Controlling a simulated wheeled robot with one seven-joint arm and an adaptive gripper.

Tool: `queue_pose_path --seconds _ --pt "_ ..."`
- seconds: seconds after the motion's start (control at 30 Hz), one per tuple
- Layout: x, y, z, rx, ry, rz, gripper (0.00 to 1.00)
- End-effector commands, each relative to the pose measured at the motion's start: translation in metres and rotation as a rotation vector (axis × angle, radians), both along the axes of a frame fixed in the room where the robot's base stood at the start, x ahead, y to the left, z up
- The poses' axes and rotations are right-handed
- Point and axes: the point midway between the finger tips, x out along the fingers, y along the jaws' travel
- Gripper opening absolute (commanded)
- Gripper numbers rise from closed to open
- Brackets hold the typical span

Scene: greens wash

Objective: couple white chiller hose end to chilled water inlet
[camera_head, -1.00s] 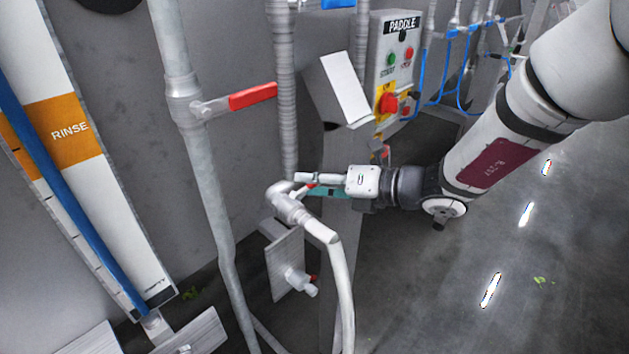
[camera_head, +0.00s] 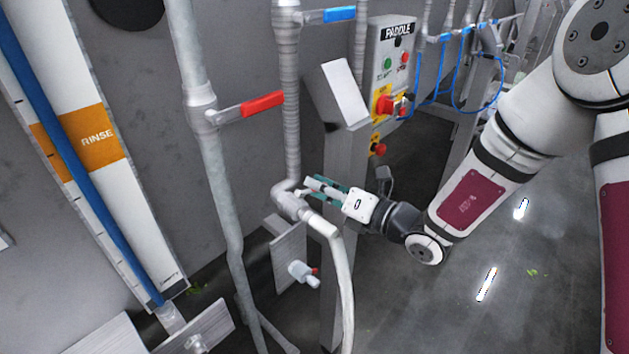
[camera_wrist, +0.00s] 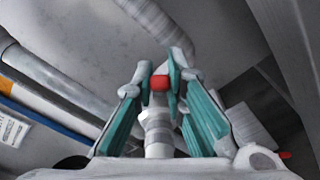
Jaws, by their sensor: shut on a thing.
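The white hose (camera_head: 346,290) hangs in front of the post. Its white end (camera_head: 320,224) points up-left and meets the grey elbow (camera_head: 287,194) under the ribbed pipe; I take this elbow as the chilled water inlet. Whether the joint is locked cannot be told. My gripper (camera_head: 308,188) reaches in from the right beside this joint. In the wrist view its teal-padded fingers (camera_wrist: 161,82) close around a small red tip (camera_wrist: 159,83), above a silver collar (camera_wrist: 156,122). The red tip looks like part of a coupling lever; fingers partly hide it.
The ribbed pipe carries a blue valve handle (camera_head: 340,14); a red handle (camera_head: 262,105) is on the left pipe. A PADDLE control box (camera_head: 392,70) stands behind my gripper. A small fitting (camera_head: 303,273) sits below the joint. Open floor lies to the right.

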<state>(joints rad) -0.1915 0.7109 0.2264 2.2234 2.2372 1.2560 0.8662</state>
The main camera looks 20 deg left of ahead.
Motion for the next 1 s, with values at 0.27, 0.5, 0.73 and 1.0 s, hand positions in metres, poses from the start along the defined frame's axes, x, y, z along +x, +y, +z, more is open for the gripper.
queue_pose_path --seconds 0.27,0.5,0.73,1.0 --pt "-0.0066 -0.0036 -0.0021 0.094 -0.036 -0.103 0.00" --pt "-0.0073 -0.0040 -0.0039 0.134 -0.056 -0.145 0.00" --pt "-0.0064 -0.0041 -0.0046 0.141 -0.062 -0.152 0.00" --pt "-0.0061 -0.0041 -0.0045 0.142 -0.061 -0.153 0.19"
